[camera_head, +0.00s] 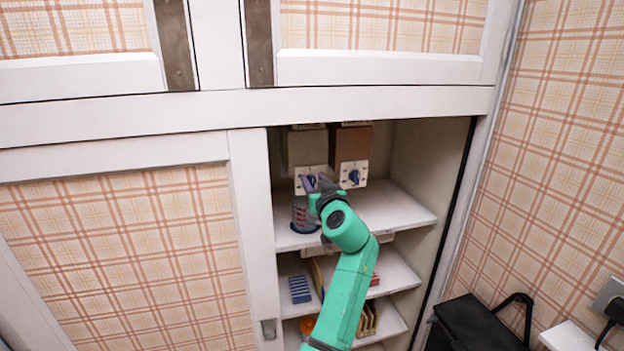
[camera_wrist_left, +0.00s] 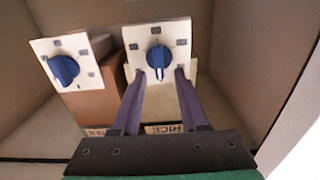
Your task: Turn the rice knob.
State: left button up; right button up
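The rice knob (camera_wrist_left: 158,57) is blue, on a white plate with small grey marks, straight ahead of my left gripper (camera_wrist_left: 160,75) in the wrist view. A label reading RICE (camera_wrist_left: 165,128) shows upside down there, partly behind the fingers. The two fingers are apart, with the tips close to the knob's near edge; I cannot tell whether they touch it. In the head view the rice knob (camera_head: 310,181) is on the left dispenser, partly covered by my left gripper (camera_head: 322,183). My right gripper is in neither view.
A second blue knob (camera_head: 354,176) is on the brown dispenser (camera_head: 352,145) beside it. A striped jar (camera_head: 304,216) stands on the shelf (camera_head: 395,210) below. Lower shelves hold small items. A sliding door (camera_head: 130,260) bounds the opening at left. A black bag (camera_head: 470,325) is at lower right.

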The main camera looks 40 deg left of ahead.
pick_arm(q)
jog(key=shift+s+d+r, duration=0.1)
jog(key=shift+d, duration=0.1)
jog(key=c, duration=0.5)
grip_shut()
jog(key=shift+s, duration=0.1)
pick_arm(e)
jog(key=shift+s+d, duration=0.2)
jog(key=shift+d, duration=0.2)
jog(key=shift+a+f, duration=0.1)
